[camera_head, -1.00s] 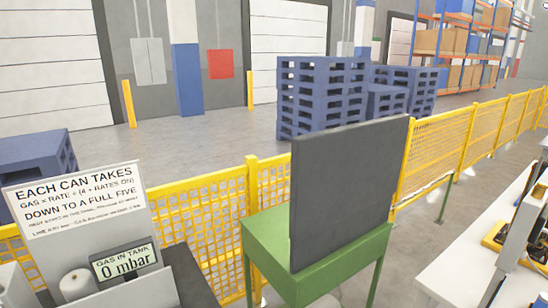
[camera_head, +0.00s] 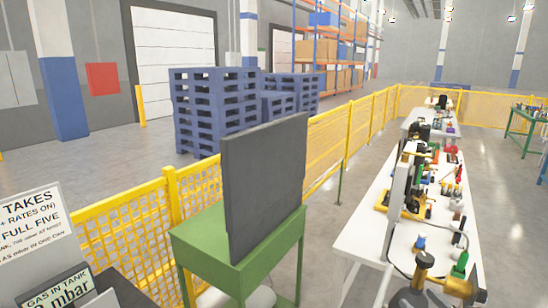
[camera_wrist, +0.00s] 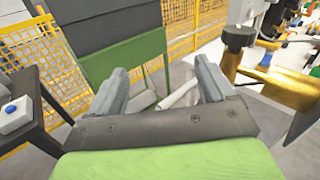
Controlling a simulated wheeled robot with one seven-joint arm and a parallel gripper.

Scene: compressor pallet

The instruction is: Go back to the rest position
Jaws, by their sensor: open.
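My gripper (camera_wrist: 160,88) shows in the wrist view with its two grey fingers spread apart and nothing between them. It points toward the floor beside a green table (camera_wrist: 130,58). In the head view my gripper is not visible. The green table (camera_head: 208,240) there carries an upright dark panel (camera_head: 264,185).
Yellow mesh fencing (camera_head: 128,235) runs behind the green table. A white bench (camera_head: 385,190) with many tools stands at the right. In the wrist view, a brass-coloured fitting (camera_wrist: 240,38) is close at right.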

